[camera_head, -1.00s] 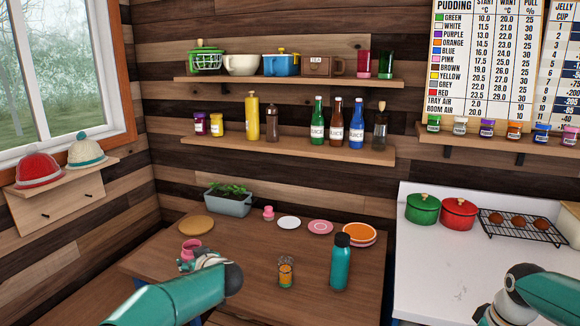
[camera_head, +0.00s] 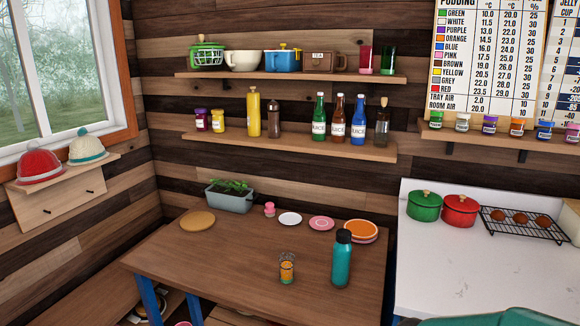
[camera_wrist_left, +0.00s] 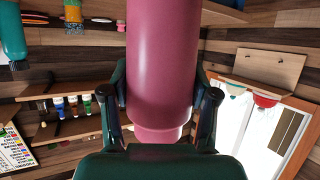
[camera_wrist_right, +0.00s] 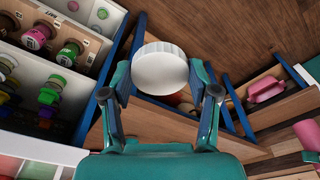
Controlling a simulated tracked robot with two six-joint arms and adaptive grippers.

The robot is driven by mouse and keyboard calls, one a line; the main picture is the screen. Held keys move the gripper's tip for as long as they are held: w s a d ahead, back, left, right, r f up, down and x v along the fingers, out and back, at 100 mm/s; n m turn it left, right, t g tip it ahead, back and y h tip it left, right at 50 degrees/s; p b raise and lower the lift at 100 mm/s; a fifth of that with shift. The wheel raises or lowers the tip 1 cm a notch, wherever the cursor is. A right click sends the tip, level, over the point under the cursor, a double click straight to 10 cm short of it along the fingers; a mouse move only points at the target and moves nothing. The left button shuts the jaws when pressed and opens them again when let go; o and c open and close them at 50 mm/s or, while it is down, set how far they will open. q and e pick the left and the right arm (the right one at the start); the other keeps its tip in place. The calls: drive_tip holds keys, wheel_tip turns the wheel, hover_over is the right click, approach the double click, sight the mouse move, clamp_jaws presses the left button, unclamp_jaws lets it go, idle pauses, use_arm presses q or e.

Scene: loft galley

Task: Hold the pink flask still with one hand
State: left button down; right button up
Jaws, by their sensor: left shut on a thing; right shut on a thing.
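The pink flask (camera_wrist_left: 163,60) fills the middle of the left wrist view, with its narrower end towards the gripper's palm. My left gripper (camera_wrist_left: 162,84) is shut on it, one finger on each side. The flask's far end is cut off by the top edge. In the right wrist view my right gripper (camera_wrist_right: 160,78) is shut on a white, round, lid-like thing (camera_wrist_right: 160,66) with a ridged rim. What lies under that thing is mostly hidden.
On the wooden table (camera_head: 215,262) stand a teal bottle (camera_head: 342,262), a patterned glass (camera_head: 287,268), several plates and a planter (camera_head: 230,198). The table's left front is clear.

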drive_tip(key=m, duration=0.2)
drive_tip(key=shift+w+a+f+m, duration=0.15)
drive_tip(key=shift+a+f+m, duration=0.05)
drive_tip(key=shift+f+m, duration=0.2)
use_arm(q)
drive_tip(key=shift+m+h, duration=0.6)
drive_tip(key=shift+h, duration=0.1)
drive_tip(key=s+d, duration=0.1)
drive_tip(key=d, duration=0.2)
drive_tip(key=s+d, duration=0.1)
drive_tip(key=d, duration=0.1)
drive_tip(key=shift+s+f, duration=0.2)
drive_tip(key=shift+s, duration=0.15)
use_arm(e)
drive_tip(key=shift+w+m, duration=0.15)
drive_tip(key=shift+m, duration=0.35)
use_arm(q)
drive_tip(key=s+d+f+m+g+h, duration=0.1)
drive_tip(key=s+d+m+h, duration=0.3)
drive_tip(key=d, duration=0.3)
drive_tip(key=s+d+m+g+h, duration=0.2)
drive_tip(key=s+d+m+h, duration=0.2)
drive_tip(key=d, duration=0.4)
drive_tip(key=shift+s+d+f+h, duration=0.2)
drive_tip(key=shift+s+f+h, duration=0.15)
drive_tip(key=shift+s, duration=0.2)
